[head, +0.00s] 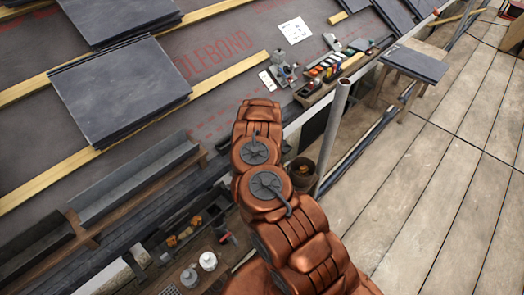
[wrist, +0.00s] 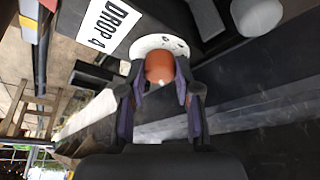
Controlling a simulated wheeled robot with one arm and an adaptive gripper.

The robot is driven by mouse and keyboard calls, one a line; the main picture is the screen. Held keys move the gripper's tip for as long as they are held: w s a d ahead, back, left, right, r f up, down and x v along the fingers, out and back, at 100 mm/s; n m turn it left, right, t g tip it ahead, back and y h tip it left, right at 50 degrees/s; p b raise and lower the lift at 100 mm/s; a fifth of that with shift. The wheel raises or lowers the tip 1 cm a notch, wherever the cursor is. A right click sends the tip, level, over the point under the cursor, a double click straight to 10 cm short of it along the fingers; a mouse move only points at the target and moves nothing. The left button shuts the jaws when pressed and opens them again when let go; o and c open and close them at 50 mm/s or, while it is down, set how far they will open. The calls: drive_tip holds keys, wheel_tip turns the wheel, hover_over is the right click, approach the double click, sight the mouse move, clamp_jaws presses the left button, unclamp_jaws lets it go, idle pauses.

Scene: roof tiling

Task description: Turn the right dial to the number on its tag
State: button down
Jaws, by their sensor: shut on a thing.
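In the wrist view, a round orange-brown knob (wrist: 159,67) sits on a white dial plate (wrist: 148,42) with small dark marks along its rim. My gripper (wrist: 160,78) is shut on the knob, one dark finger with a purple pad on each side. A white tag (wrist: 108,28) beside the dial reads "DROP 4" in black. The dial's marks are too small to read, and its near side is hidden by the knob and fingers. In the head view, my arm hides the gripper and the dial.
A pale round object (wrist: 258,17) is near the top right of the wrist view. In the head view, slate stacks (head: 120,85) lie on the roof, with a tool tray (head: 332,75) further right. Wooden planking (head: 430,150) on the right is mostly clear.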

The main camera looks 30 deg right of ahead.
idle(0.3)
drive_tip(key=c, duration=0.8)
unclamp_jaws()
drive_tip(key=shift+r, duration=0.1)
drive_tip(key=shift+v, duration=3.65)
